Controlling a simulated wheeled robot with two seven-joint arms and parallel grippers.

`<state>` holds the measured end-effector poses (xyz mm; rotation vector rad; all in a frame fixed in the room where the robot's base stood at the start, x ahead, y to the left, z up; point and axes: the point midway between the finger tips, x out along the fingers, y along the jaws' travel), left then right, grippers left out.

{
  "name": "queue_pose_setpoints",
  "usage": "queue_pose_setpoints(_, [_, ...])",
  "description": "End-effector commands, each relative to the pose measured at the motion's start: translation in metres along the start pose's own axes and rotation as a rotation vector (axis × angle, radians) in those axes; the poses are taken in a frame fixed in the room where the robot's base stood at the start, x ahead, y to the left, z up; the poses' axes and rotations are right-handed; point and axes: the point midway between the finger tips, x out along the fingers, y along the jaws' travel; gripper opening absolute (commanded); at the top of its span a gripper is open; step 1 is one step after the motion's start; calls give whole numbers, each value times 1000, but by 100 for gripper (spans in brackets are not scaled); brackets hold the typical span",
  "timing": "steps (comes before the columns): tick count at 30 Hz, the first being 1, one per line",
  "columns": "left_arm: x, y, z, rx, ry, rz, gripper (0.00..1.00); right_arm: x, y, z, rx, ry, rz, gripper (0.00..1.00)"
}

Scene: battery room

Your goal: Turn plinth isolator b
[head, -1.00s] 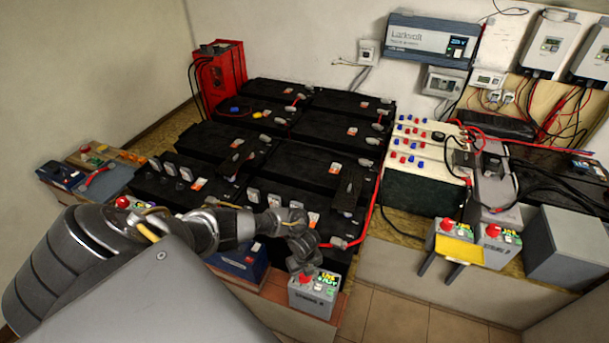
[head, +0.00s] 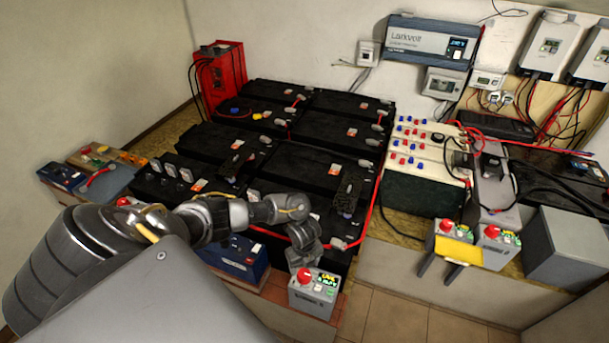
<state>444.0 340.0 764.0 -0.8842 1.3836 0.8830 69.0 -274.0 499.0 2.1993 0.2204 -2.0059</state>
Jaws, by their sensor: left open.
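A grey isolator box (head: 314,298) with a red knob (head: 304,275) and a lit green-and-yellow label stands on the low plinth at the front middle. My left gripper (head: 301,263) is open just above and behind this knob, pointing down; I cannot tell whether it touches it. Two similar isolators, left (head: 450,232) and right (head: 497,245), stand on the right plinth. Another red knob (head: 124,202) shows at the left, mostly hidden by my arm. The isolators' letters are too small to read.
Black batteries (head: 307,165) with upright terminals fill the bench behind my left gripper. A red cable (head: 374,205) runs along their right side. A blue box (head: 235,256) stands left of the front isolator. Tiled floor is clear.

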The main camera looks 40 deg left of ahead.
Motion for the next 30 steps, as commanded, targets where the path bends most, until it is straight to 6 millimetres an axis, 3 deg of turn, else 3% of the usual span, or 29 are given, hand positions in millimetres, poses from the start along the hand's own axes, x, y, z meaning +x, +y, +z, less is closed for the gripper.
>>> queue_pose_setpoints(3, [-24,-1,1,2,-2,-3,65,-3,0,0,0,0,0,0])
queue_pose_setpoints(9, [-44,0,1,-1,-1,-1,65,-5,0,0,0,0,0,0])
queue_pose_setpoints(30, [-46,-2,-6,-3,3,-12,65,-5,0,0,0,0,0,0])
